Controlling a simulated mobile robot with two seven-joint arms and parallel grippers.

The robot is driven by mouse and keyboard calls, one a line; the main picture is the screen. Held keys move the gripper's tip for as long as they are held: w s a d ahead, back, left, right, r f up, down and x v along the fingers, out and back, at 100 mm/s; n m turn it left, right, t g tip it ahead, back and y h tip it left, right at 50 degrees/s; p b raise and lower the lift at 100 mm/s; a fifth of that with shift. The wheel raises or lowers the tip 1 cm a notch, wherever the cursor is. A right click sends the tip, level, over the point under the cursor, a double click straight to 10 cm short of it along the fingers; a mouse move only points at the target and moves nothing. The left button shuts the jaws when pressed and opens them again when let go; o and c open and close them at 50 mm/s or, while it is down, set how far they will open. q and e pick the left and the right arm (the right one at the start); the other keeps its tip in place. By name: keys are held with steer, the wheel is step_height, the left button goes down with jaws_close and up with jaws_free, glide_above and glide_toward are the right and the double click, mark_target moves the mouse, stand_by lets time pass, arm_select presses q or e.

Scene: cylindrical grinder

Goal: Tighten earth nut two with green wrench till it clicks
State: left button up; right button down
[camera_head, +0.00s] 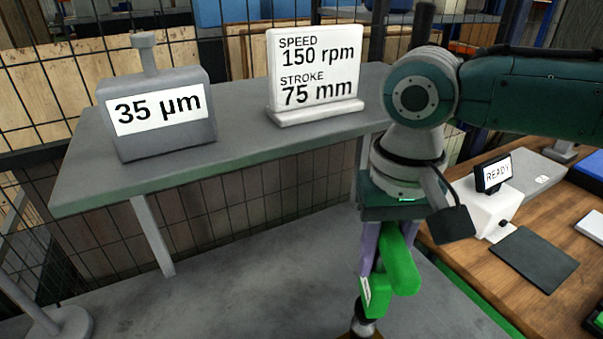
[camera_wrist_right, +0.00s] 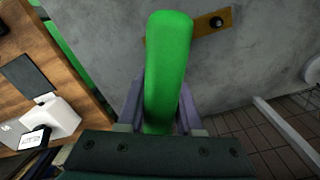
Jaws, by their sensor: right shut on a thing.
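My right gripper (camera_head: 378,270) is shut on the green wrench (camera_head: 400,264), pointing down, with its pale purple fingers on both sides of the green body. In the right wrist view the green wrench (camera_wrist_right: 168,70) stands between the fingers and hides what lies under it. Below it in the head view is a dark round part with a light band (camera_head: 365,308), over a brass strip. The brass strip (camera_wrist_right: 190,33) shows in the wrist view with one dark nut (camera_wrist_right: 217,21) at its right. I cannot tell which earth nut this is or whether the wrench touches one. My left gripper is out of view.
A grey-green shelf (camera_head: 240,150) carries a "35 µm" block (camera_head: 160,110) and a speed sign (camera_head: 315,75). At right, a wooden bench (camera_head: 480,270) holds a white device with a "READY" display (camera_head: 494,175) and a dark mat (camera_head: 530,258).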

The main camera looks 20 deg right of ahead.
mark_target(377, 275)
steer(key=shift+f, duration=0.2)
steer(key=shift+f+b, duration=0.7)
steer(key=shift+f, duration=0.75)
steer(key=shift+f, duration=0.2)
stand_by(0.3)
